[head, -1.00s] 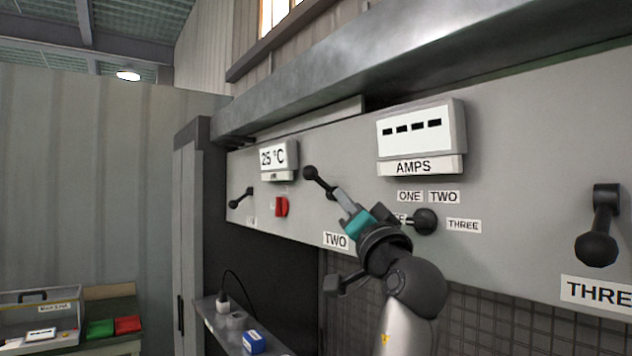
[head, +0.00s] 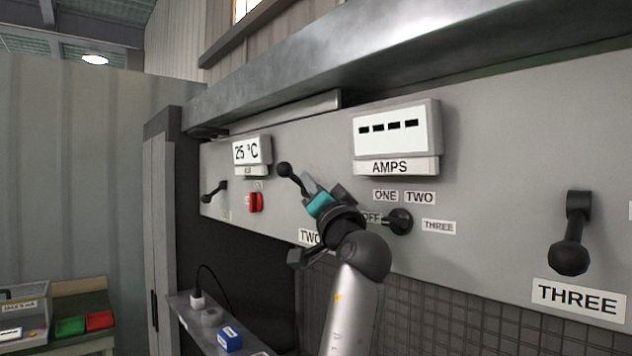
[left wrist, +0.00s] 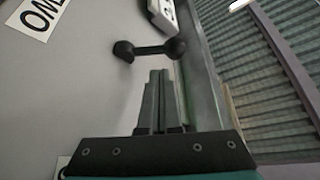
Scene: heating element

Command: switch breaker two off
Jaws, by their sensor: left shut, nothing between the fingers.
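My right gripper is not in view.
The temperature display (head: 251,150), AMPS meter (head: 390,130) and black selector knob (head: 399,221) are nearby. Breaker three's lever (head: 571,240) hangs down at right. A shelf (head: 190,312) is below.

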